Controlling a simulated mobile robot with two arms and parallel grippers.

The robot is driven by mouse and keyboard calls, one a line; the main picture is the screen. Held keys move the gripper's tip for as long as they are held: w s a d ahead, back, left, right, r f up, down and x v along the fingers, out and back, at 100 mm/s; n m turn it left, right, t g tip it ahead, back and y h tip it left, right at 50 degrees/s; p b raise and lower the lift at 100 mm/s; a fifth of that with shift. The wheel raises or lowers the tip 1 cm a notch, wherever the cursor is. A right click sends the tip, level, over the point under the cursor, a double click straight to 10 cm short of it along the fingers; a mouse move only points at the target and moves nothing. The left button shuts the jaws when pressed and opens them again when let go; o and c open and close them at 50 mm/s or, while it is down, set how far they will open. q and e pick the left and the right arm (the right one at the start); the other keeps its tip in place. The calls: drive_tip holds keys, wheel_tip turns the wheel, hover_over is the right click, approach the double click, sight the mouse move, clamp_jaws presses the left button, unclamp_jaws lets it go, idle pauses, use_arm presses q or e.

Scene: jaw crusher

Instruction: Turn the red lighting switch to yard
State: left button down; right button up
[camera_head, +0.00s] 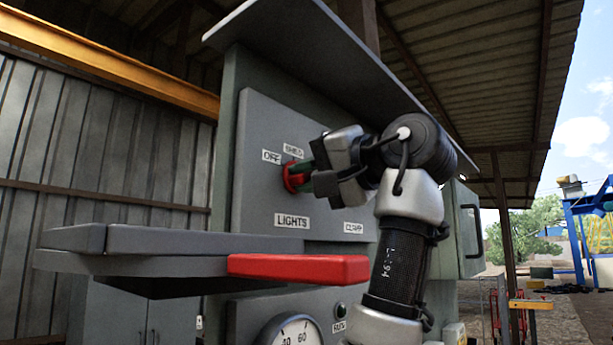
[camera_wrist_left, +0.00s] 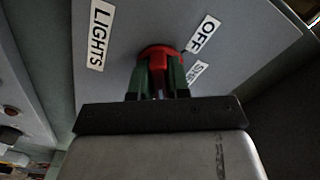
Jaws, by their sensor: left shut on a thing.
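The red lighting switch (camera_head: 289,178) is a round red knob on the grey upright panel (camera_head: 252,205). It also shows in the left wrist view (camera_wrist_left: 157,50), above the label LIGHTS in the head view. The labels OFF (camera_head: 271,157) and SHED (camera_head: 293,151) stand near its upper side. My left gripper (camera_head: 303,178) reaches the panel from the right, with its green fingers (camera_wrist_left: 160,80) shut around the knob. The gripper hides the area right of the knob, and I see no YARD label.
A grey bar with a red end (camera_head: 298,267) juts out below the switch, left of my arm. A sloping grey hood (camera_head: 300,40) overhangs the panel. A round gauge (camera_head: 291,331) sits low down. Open yard lies at the far right.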

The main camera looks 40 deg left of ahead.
idle(0.5)
use_arm(q)
drive_tip(key=c, duration=1.1)
unclamp_jaws()
drive_tip(key=shift+d, duration=0.1)
drive_tip(key=d, duration=0.7)
drive_tip(key=d+b, duration=0.1)
drive_tip(key=d, duration=0.3)
drive_tip(key=shift+s, duration=0.35)
